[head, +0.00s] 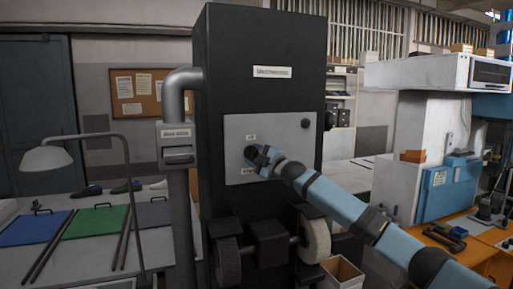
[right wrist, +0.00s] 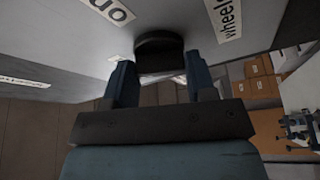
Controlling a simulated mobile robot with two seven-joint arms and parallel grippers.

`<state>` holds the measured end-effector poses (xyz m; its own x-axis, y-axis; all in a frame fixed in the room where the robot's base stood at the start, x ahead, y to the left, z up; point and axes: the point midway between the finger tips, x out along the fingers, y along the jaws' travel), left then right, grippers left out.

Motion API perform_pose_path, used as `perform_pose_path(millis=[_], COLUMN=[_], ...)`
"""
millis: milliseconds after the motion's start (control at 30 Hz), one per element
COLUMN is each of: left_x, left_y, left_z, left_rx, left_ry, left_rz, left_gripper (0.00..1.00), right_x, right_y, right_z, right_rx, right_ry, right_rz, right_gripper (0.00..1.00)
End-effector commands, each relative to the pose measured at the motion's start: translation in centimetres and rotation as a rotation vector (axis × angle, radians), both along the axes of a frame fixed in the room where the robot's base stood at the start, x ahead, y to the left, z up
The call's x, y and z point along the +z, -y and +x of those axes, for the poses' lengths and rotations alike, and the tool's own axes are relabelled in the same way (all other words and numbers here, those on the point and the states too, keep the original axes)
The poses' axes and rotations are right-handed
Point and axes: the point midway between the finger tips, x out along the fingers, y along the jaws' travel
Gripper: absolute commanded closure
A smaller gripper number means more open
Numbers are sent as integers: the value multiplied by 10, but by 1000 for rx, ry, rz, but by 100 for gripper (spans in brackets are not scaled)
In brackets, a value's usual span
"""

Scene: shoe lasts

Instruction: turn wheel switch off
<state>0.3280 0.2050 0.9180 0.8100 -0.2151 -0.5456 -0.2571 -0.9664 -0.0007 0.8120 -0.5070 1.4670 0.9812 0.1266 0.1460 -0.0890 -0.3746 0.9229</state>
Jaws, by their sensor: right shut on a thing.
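The wheel switch is a dark round knob (head: 249,152) on the grey panel (head: 280,128) of a tall black machine (head: 228,60). The knob's pointer mark cannot be made out. My left gripper is not in view.
Two grinding wheels (head: 228,262) (head: 316,240) are low on the machine. A grey pipe (head: 178,225) and a lamp (head: 48,158) stand to the left. A workbench (head: 75,254) holds coloured boards.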

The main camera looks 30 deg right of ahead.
Motion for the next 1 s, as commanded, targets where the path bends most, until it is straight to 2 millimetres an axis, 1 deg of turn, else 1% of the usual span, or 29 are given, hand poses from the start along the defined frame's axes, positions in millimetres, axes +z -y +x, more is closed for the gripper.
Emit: perform_pose_path(millis=[33, 167, 267, 433, 567, 700, 1000], left_x=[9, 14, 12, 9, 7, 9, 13], left_y=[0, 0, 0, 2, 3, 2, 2], left_z=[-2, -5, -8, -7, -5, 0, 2], left_rx=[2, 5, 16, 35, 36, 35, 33], left_ry=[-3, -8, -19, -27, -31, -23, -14], left_rz=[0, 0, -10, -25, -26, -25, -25], left_gripper=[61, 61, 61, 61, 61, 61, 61], right_x=[7, 5, 5, 4, 3, 3, 2], right_y=[1, 1, 1, 0, 0, -1, -1], right_z=[0, 0, 0, 0, 0, 0, 0], right_rx=[-1, -1, -1, 0, 1, 2, 3], right_ry=[-10, -34, -50, -71, -84, -91, -95], right_rz=[-43, -147, -216, -309, -355, -385, -401], right_gripper=[73, 73, 73, 73, 73, 73, 73])
